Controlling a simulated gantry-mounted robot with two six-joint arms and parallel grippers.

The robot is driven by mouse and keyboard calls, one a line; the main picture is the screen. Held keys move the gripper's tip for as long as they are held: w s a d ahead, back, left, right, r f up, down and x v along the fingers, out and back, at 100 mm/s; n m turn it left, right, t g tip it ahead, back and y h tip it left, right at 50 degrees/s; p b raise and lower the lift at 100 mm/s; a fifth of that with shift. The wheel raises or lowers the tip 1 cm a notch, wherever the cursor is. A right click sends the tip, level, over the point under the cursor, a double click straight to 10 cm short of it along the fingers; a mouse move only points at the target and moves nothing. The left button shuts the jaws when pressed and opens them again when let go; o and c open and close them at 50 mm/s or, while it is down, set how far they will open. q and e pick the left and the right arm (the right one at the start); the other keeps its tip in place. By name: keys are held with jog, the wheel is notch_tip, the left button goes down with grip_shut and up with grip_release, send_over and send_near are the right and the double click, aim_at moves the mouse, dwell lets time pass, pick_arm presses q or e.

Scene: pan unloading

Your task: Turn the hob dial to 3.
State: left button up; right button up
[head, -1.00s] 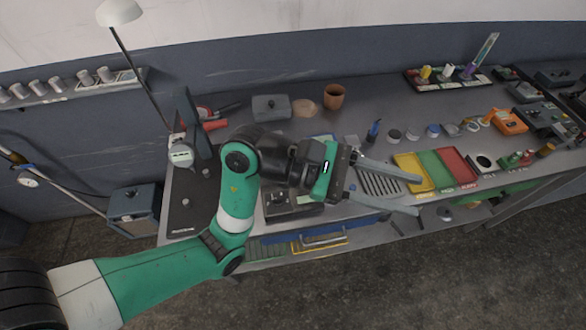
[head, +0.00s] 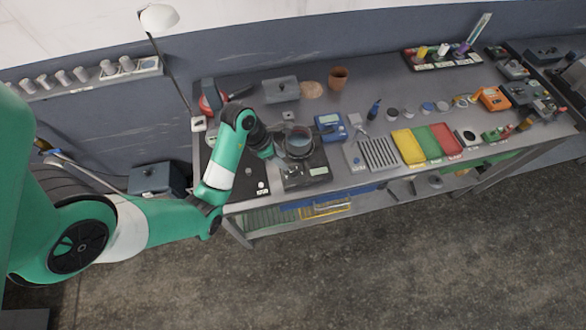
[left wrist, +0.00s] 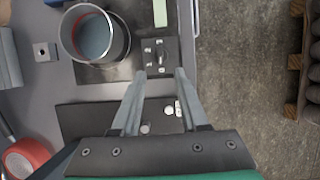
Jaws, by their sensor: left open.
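The dial (left wrist: 161,54) is a small dark knob on a black panel with pale marks around it, at the front of the hob (left wrist: 105,73). Its setting is too small to read. A round metal pan (left wrist: 127,38) stands on the hob; the pan also shows in the head view (head: 298,142). My left gripper (left wrist: 160,72) is open and empty, its fingertips just short of the dial panel and one toward each side of the dial. In the head view its fingers are partly hidden near the pan. My right gripper is not in view.
A black board (left wrist: 85,117) lies beside the hob, under my left gripper. Right of the hob are a blue device (head: 330,126), a slotted tray (head: 380,154) and coloured trays (head: 408,147). The bench's front edge is close to the dial; open floor (head: 400,260) lies beyond.

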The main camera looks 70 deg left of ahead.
aim_at(294, 171)
pick_arm(q)
jog(key=b+x, duration=0.2)
jog(key=x, duration=0.7)
jog(key=shift+w+f+b, duration=0.1)
jog(key=shift+f+b, duration=0.1)
jog(key=shift+b, duration=0.1)
grip_shut()
